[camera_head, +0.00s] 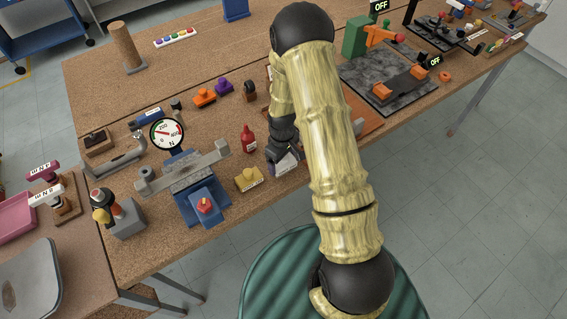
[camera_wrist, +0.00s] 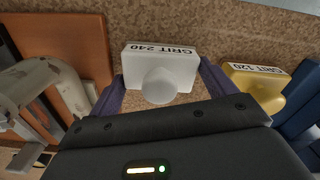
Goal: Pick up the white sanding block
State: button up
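The white sanding block (camera_wrist: 180,55) lies on the cork-textured bench top, with a round white knob towards the camera and a "GRIT 240" label. In the wrist view my gripper (camera_wrist: 162,82) is open, with one dark purple finger on each side of the block. Narrow gaps seem to show between the fingers and the block. In the head view the white block (camera_head: 287,164) shows at the bench's front edge, partly covered by my gripper (camera_head: 283,155). A yellow block (camera_wrist: 262,88) labelled "GRIT 120" lies to its right in the wrist view; the head view shows it too (camera_head: 249,179).
A red bottle (camera_head: 248,142) stands just left of my gripper. A blue-based vise (camera_head: 205,207) and a dial gauge (camera_head: 167,133) are farther left. An orange-brown board (camera_wrist: 75,40) lies close on the block's other side. A green stool (camera_head: 265,275) stands below the bench edge.

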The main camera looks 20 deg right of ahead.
jog(key=shift+c, duration=1.4)
jog(key=shift+w+r, duration=0.1)
jog(key=shift+r, duration=0.35)
notch_tip(320, 180, up, 9)
jog(key=shift+r+b, duration=0.1)
jog(key=shift+b, duration=1.05)
